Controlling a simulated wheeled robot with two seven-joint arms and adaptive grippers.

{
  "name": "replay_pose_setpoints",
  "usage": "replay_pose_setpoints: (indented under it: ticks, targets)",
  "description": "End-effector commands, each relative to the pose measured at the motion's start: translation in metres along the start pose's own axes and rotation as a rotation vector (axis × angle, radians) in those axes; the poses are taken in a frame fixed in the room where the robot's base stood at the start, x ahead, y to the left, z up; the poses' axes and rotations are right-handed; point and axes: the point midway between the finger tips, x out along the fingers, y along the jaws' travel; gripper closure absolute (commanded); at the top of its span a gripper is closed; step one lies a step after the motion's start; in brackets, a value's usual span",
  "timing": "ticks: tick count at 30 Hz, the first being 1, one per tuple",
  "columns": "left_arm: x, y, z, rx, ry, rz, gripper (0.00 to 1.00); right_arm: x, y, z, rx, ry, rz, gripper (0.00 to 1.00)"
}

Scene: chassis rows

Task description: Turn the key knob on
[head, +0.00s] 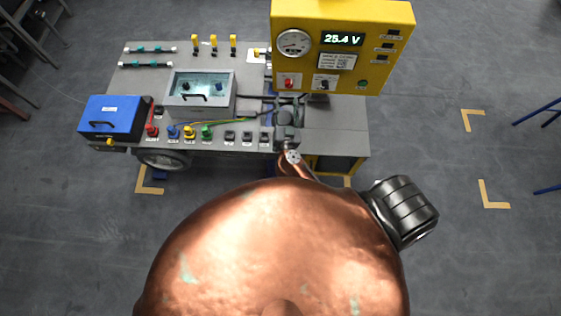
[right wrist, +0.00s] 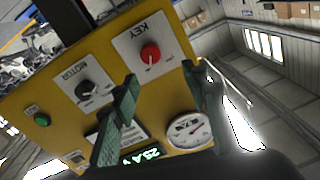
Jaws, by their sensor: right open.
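The red key knob (head: 289,82) sits at the lower left of the yellow panel (head: 400,20), below the round gauge. In the right wrist view the red key knob (right wrist: 150,54) is on a white plate marked KEY, seen upside down. My right gripper (head: 287,110) is in front of the panel's lower edge, below the knob. In the right wrist view its two green-padded fingers (right wrist: 160,75) are spread, with the knob just past the gap between their tips. Nothing is held. The knob's exact setting is too small to tell. My left gripper is not in view.
A black MOTOR knob (right wrist: 89,91) and a green button (right wrist: 42,119) share the panel. The display (head: 342,39) reads 25.4 V. A grey bench (head: 130,80) carries a blue box (head: 112,118) and a clear-lidded case (head: 200,88). Open floor lies on the right.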

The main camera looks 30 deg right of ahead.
Motion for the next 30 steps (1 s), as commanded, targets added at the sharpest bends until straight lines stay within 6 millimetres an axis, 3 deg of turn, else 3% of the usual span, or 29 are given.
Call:
replay_pose_setpoints:
  ticks: [6, 13, 18, 30]
  targets:
    - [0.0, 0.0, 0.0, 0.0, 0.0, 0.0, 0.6, -0.004, -0.03, -0.029, 0.008, 0.074, -0.182, 0.59]
    - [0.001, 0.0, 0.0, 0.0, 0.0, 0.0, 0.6, -0.023, -0.064, -0.04, -0.016, 0.086, -0.408, 0.59]
    - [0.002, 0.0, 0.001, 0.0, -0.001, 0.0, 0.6, -0.042, -0.078, -0.017, -0.064, 0.016, -0.559, 0.59]
    - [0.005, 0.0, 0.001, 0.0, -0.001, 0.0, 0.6, -0.063, -0.068, 0.055, -0.14, -0.156, -0.658, 0.59]
